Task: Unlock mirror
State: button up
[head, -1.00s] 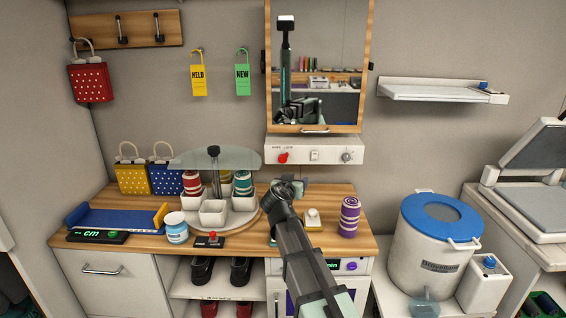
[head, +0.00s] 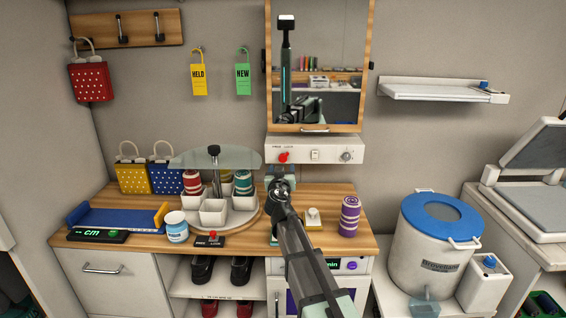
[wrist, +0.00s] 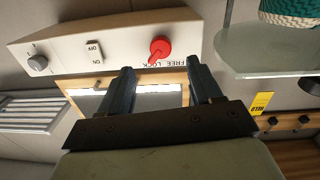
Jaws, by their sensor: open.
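The mirror (head: 345,65) hangs on the wall in a wooden frame. Under it is a white control panel (head: 330,152) with a red lever (head: 283,157), a rocker switch (head: 315,155) and a grey knob (head: 346,156). In the wrist view, upside down, the red lever (wrist: 160,48) sits by the words FREE and LOCK, its tip slanting toward LOCK. My gripper (wrist: 160,82) is open and empty, its two fingers apart, with the lever showing beyond and between them. In the head view it is just below the panel's left end, partly hidden by my arm.
A round glass-topped carousel (head: 215,158) with cups and thread spools stands left of my arm. A purple spool (head: 348,216) and a small white-topped button (head: 313,217) are on the counter (head: 330,240) at right. A blue-lidded bin (head: 440,218) stands further right.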

aim_at(283, 160)
jog(key=w, duration=0.7)
jog(key=shift+w+d, duration=0.15)
jog(key=shift+w, duration=0.1)
jog(key=shift+c, duration=0.4)
jog(key=c, duration=1)
